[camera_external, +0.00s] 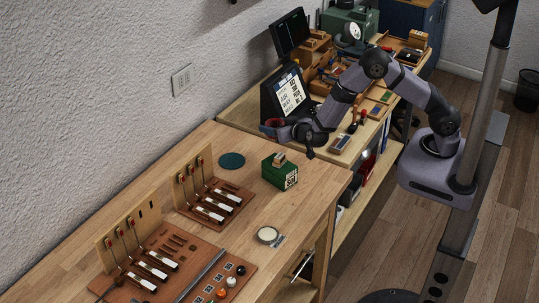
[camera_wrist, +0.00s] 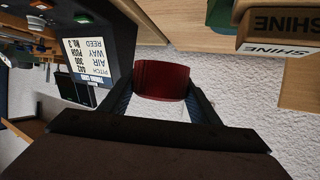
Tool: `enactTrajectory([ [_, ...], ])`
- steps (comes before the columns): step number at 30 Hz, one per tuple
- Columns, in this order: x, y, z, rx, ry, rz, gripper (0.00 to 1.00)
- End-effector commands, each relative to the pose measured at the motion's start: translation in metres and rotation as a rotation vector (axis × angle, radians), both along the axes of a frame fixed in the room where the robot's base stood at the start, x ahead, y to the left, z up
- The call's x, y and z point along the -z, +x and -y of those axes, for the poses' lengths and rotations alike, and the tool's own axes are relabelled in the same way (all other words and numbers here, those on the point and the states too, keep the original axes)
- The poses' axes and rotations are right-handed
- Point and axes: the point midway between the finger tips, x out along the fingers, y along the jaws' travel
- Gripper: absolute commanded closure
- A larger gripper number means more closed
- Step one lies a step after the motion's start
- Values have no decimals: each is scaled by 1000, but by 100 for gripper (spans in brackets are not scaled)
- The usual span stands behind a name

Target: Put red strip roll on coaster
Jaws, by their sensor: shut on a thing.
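The red strip roll (camera_wrist: 161,80) is between the two fingers of my gripper (camera_wrist: 162,98) in the wrist view. My gripper is shut on it. In the external view my gripper (camera_external: 275,126) holds the roll up near the back of the bench, in front of the sign stand. Only a small bit of red shows there. A flat dark teal disc, which looks like the coaster (camera_external: 232,160), lies on the wooden bench. It is nearer the camera and left of my gripper, with nothing on it.
A green box (camera_external: 279,173) with a small block on top stands right of the disc. Racks with white-handled tools (camera_external: 208,204) stand in front. A pale round item (camera_external: 268,235) lies near the right edge. The black sign stand (camera_external: 285,95) is behind my gripper.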

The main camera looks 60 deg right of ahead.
Motion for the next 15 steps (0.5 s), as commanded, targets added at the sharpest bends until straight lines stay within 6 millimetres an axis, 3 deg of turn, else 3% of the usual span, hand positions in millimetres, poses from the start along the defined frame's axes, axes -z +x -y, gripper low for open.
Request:
enactTrajectory([
  [1, -13, 21, -10, -66, 4, 8, 66],
  [3, -27, 44, -28, -178, 3, 8, 66],
  [6, -43, 67, -52, -322, 0, 6, 66],
  [15, -65, 93, -96, -611, -2, 1, 66],
])
